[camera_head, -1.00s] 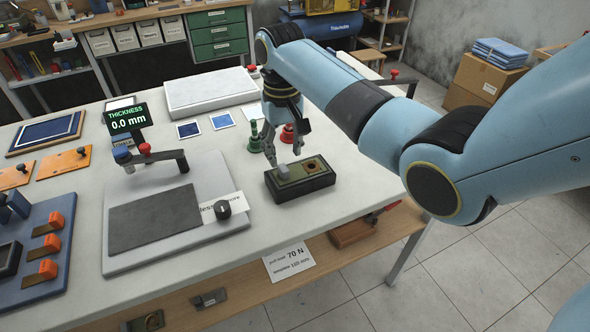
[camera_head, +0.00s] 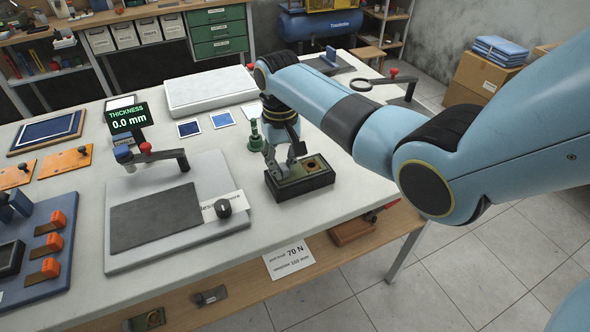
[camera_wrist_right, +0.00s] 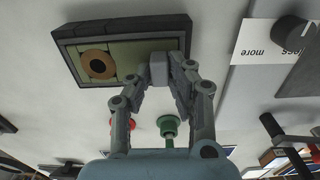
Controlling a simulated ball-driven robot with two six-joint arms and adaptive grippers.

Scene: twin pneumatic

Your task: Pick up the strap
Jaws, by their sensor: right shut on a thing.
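A dark open-topped box (camera_head: 300,190) sits near the right front edge of the white table. An olive strip with a brown ring (camera_wrist_right: 98,65) lies in it. A small grey block (camera_wrist_right: 159,72) stands at the strip's end. My right gripper (camera_head: 284,165) reaches down over the box, and its fingers are closed on the grey block, as the right wrist view also shows (camera_wrist_right: 164,72). I cannot tell for sure whether the olive strip is the strap or whether it is joined to the block. My left gripper is not in view.
A green post (camera_head: 255,138) stands just behind the box. A thickness gauge (camera_head: 150,155) with a grey base plate (camera_head: 185,259) is to the left. A ring stand (camera_head: 372,83) stands at the back right. The table's front edge is close.

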